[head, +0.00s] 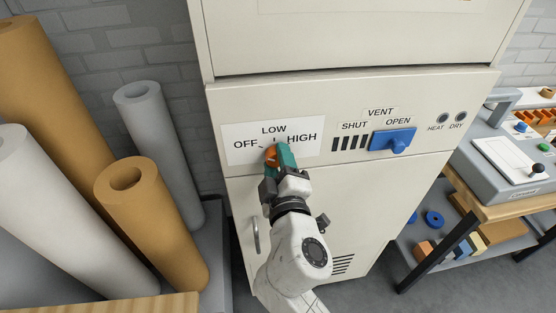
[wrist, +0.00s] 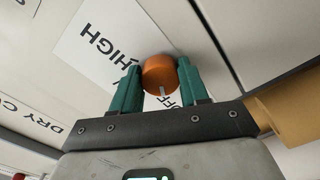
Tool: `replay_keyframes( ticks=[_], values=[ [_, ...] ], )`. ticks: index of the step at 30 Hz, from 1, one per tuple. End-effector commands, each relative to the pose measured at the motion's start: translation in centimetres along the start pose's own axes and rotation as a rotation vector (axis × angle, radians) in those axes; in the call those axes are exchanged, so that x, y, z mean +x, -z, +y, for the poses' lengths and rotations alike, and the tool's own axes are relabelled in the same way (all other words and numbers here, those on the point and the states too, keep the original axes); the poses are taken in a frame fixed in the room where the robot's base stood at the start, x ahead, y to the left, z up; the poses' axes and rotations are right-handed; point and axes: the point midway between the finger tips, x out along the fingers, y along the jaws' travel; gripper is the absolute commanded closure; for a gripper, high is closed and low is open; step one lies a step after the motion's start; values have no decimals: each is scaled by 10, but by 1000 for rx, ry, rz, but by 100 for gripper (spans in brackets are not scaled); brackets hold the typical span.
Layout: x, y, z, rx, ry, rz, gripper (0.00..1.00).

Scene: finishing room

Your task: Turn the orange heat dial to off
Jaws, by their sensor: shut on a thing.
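The orange heat dial (head: 271,154) is on the cream cabinet's front panel, below a white label (head: 309,151) with OFF at left, LOW at top and HIGH at right. My gripper (head: 278,160) reaches up to it and partly covers it. In the wrist view the round dial (wrist: 159,72) sits between the two teal fingers of my gripper (wrist: 160,82), which are shut on its sides. A pale mark on the dial's edge points down in the wrist view, toward the side where part of OFF shows. The LOW word is hidden there by a finger.
A blue vent slider (head: 393,141) is at the right on the same panel, at OPEN. Rolls of material, one a short tan roll (head: 150,210), stand close at left. A workbench (head: 497,205) with a grey machine is at right.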

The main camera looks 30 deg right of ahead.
Motion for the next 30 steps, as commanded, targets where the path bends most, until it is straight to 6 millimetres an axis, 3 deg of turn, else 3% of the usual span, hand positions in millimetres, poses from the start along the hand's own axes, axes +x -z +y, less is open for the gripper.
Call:
replay_keyframes(
  ticks=[13,14,15,22,30],
  values=[
    [0,1,0,-12,1,3,86],
    [0,1,0,-12,1,3,55],
    [0,1,-1,-12,1,3,51],
    [0,1,0,-11,0,2,31],
    [-2,0,-1,-11,0,1,31]
  ],
)
